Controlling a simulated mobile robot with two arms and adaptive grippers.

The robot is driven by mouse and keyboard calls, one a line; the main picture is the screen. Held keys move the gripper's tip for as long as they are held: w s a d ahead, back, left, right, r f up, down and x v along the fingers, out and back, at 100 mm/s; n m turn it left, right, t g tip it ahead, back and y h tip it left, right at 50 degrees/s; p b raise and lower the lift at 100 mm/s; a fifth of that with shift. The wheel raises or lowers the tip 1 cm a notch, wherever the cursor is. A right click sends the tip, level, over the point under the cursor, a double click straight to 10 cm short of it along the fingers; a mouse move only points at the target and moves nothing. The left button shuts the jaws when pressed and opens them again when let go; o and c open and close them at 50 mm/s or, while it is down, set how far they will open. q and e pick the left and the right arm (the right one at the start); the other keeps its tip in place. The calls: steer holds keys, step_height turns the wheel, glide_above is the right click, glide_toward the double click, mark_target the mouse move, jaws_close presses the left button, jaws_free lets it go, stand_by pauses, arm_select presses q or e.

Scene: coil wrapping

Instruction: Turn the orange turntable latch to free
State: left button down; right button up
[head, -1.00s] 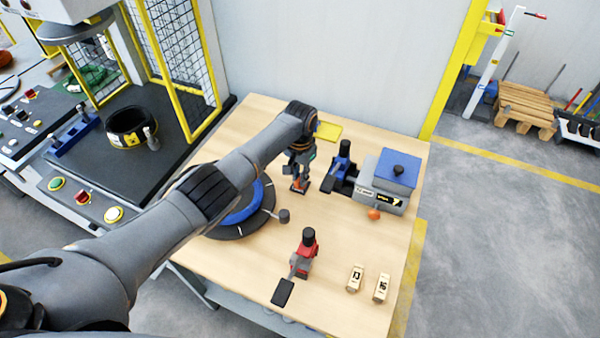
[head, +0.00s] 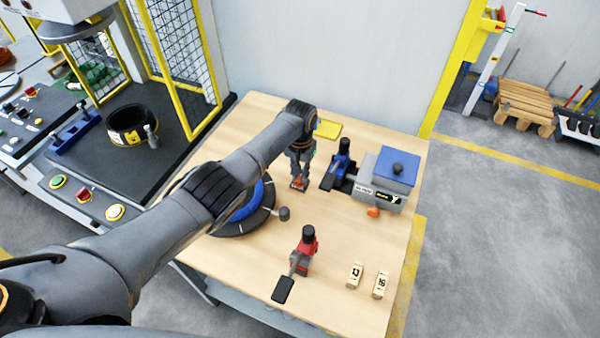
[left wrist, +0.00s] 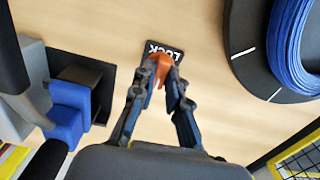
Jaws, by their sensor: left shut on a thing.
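The orange turntable latch (left wrist: 165,69) stands on a small black plate marked LOCK (left wrist: 151,50) in the left wrist view. In the head view the latch (head: 299,184) is small and partly covered by my gripper. My left gripper (left wrist: 163,85) is shut on the latch, with a finger on each side of it. The dark turntable (left wrist: 242,30) carries a blue coil (left wrist: 292,45) and lies beside the plate. In the head view my left arm covers much of the turntable (head: 262,222). My right gripper is not in view.
A grey device with a blue top (head: 397,166) and a blue-handled clamp (head: 341,160) stand right of the latch. A red clamp (head: 303,250) and two numbered blocks (head: 355,275) are near the front. Bare wood (head: 345,225) lies between them.

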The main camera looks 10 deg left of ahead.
mark_target(300, 176)
arm_select(q)
steer(key=c, duration=1.3)
jaws_free()
steer(key=shift+w+r, duration=0.1)
steer(key=shift+w, duration=0.05)
steer(key=shift+c, duration=0.2)
step_height(300, 176, up, 12)
